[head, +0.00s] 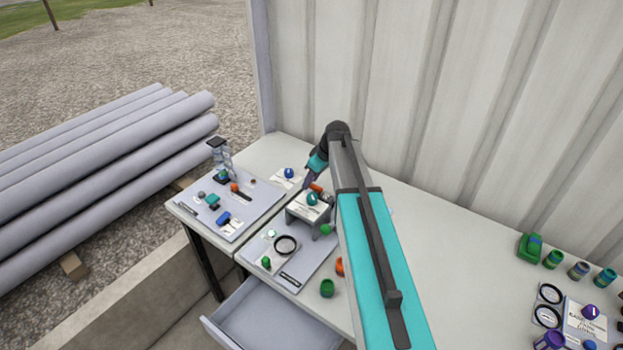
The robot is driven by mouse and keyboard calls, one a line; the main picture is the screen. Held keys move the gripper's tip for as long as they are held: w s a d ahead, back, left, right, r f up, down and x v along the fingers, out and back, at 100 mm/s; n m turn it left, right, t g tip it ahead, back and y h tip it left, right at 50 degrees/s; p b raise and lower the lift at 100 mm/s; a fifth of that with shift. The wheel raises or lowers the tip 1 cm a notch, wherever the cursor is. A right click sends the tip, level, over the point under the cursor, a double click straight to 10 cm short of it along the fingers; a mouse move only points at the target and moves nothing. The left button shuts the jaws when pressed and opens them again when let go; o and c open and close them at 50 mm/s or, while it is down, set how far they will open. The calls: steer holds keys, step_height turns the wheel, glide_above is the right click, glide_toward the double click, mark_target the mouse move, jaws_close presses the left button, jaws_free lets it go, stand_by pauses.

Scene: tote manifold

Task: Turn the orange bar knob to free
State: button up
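My gripper (308,183) points down over the small raised stand at the middle of the table; it is small here, and whether its fingers are open or shut does not show. An orange piece (316,188) lies right beside the fingertips, partly hidden; I cannot tell whether they touch it. A second orange piece (234,187) sits on the left grey board next to a dark bar. A third orange piece (339,266) is partly hidden behind my arm. Which of them is the bar knob, and its setting, is too small to tell.
The raised stand (308,208) carries a teal knob (312,198). The left board (212,222) holds several blue and teal fittings. A black ring (285,245) and green knobs are in front. A drawer (262,318) stands open below.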

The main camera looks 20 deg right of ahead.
steer(key=shift+w+f, duration=0.1)
steer(key=shift+f, duration=0.2)
jaws_close()
